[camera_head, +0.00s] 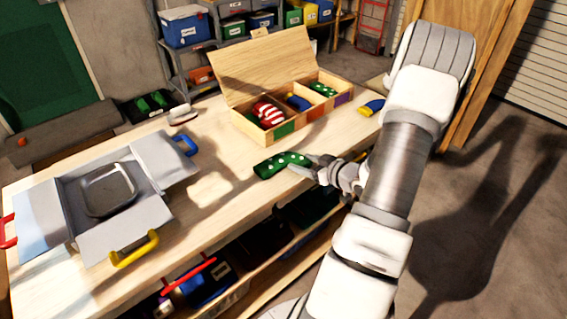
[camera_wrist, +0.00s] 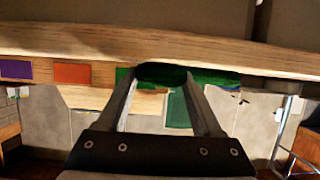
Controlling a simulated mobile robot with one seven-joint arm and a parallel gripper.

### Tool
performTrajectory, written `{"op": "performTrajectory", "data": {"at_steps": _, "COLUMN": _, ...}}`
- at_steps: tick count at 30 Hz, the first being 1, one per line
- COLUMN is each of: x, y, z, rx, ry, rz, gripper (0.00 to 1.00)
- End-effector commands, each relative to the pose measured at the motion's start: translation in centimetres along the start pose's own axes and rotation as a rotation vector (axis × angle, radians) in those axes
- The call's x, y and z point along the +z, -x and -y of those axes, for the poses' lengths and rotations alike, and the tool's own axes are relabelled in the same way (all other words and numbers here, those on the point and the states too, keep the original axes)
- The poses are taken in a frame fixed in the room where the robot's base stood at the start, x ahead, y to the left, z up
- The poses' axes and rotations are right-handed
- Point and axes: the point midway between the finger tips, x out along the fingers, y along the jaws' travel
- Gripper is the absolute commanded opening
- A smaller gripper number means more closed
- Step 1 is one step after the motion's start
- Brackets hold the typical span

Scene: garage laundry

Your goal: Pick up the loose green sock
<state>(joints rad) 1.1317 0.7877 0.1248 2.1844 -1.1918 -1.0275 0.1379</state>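The loose green sock (camera_head: 283,163) with white dots lies on the wooden table (camera_head: 215,215) close to its front edge. My gripper (camera_head: 308,167) is at the sock's right end, low over the table edge. A dark green shape, seemingly the sock (camera_wrist: 160,70), shows between and beyond the fingertips. I cannot tell whether the fingers touch it.
An open wooden box (camera_head: 258,138) with socks in its compartments stands behind. A blue and yellow sock (camera_head: 371,107) lies right of it. A grey open case (camera_head: 150,205) with coloured handles is at left. The table between case and sock is clear.

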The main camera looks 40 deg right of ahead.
Motion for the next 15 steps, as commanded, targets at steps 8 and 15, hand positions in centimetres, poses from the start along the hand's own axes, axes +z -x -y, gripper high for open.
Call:
{"op": "performTrajectory", "data": {"at_steps": 8, "x": -0.02, "y": 0.01, "z": 0.0, "rx": 0.0, "ry": 0.0, "rz": 0.0, "gripper": 0.13}}
{"op": "performTrajectory", "data": {"at_steps": 15, "x": -0.18, "y": 0.08, "z": -0.01, "rx": 0.0, "ry": 0.001, "rz": -0.001, "gripper": 0.13}}
